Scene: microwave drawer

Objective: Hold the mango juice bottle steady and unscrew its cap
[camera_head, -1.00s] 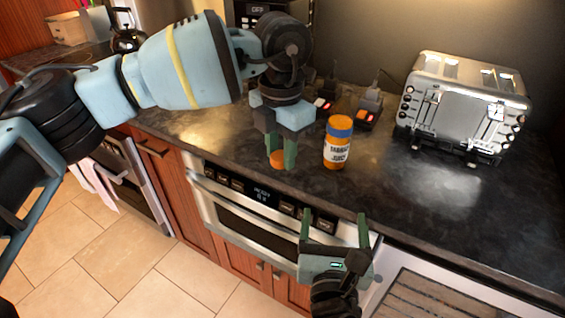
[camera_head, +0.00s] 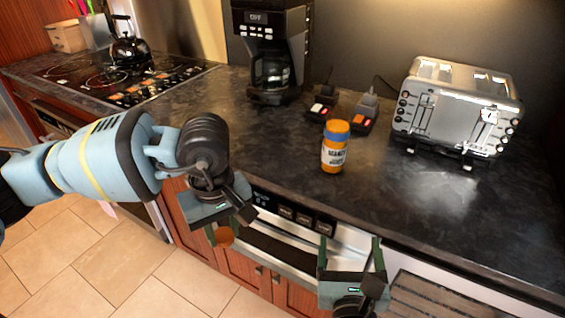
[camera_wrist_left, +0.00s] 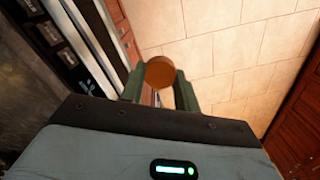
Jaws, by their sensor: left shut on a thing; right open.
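My left gripper (camera_head: 221,236) is in front of the counter, lower left of the bottle, pointing down. It is shut on a round orange-brown object (camera_wrist_left: 159,72), seen between the fingertips in the left wrist view; I cannot tell what it is. My right gripper (camera_head: 350,243) is open and empty, its fingers pointing up, in front of the counter edge below the bottle.
A steel toaster (camera_head: 458,108) stands right of the bottle. Two small dark items (camera_head: 364,112) lie behind it. A coffee maker (camera_head: 270,50) stands at the back. The microwave drawer (camera_head: 285,250) is below the counter edge. The counter (camera_head: 262,138) left of the bottle is clear.

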